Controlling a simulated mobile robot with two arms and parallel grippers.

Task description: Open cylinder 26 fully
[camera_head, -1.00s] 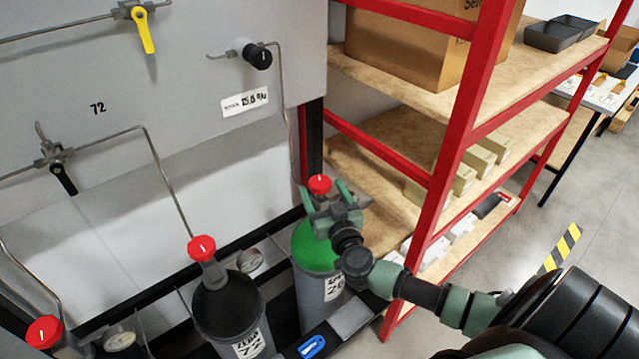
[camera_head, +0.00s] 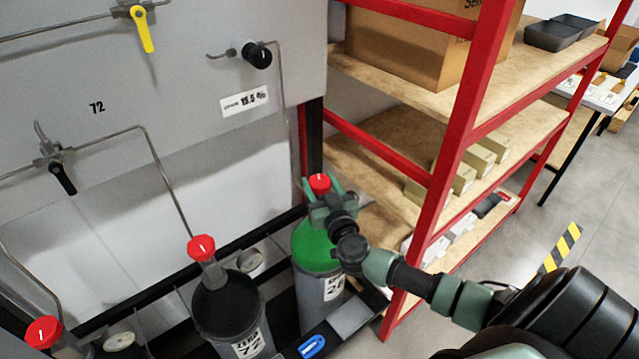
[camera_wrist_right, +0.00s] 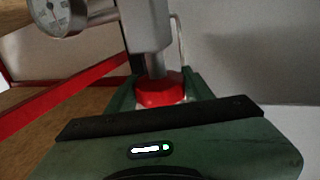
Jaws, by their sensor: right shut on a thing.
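Cylinder 26 (camera_head: 311,282) is grey with a green shoulder and stands at the right end of the row; its label is partly cut off. Its red valve knob (camera_head: 320,182) shows on top. My right gripper (camera_head: 320,187) is at this knob with its green fingers on either side. In the right wrist view the red knob (camera_wrist_right: 160,89) sits between the two fingers (camera_wrist_right: 160,95), and they are shut on it. The grey valve body rises behind the knob there. My left gripper is not in view.
Cylinder 72 (camera_head: 229,307), with its own red knob (camera_head: 201,248), stands to the left. A red-framed shelf (camera_head: 462,140) is close on the right of my arm. A grey panel (camera_head: 180,70) with valves and pipes is behind. A gauge (camera_wrist_right: 60,14) shows in the wrist view.

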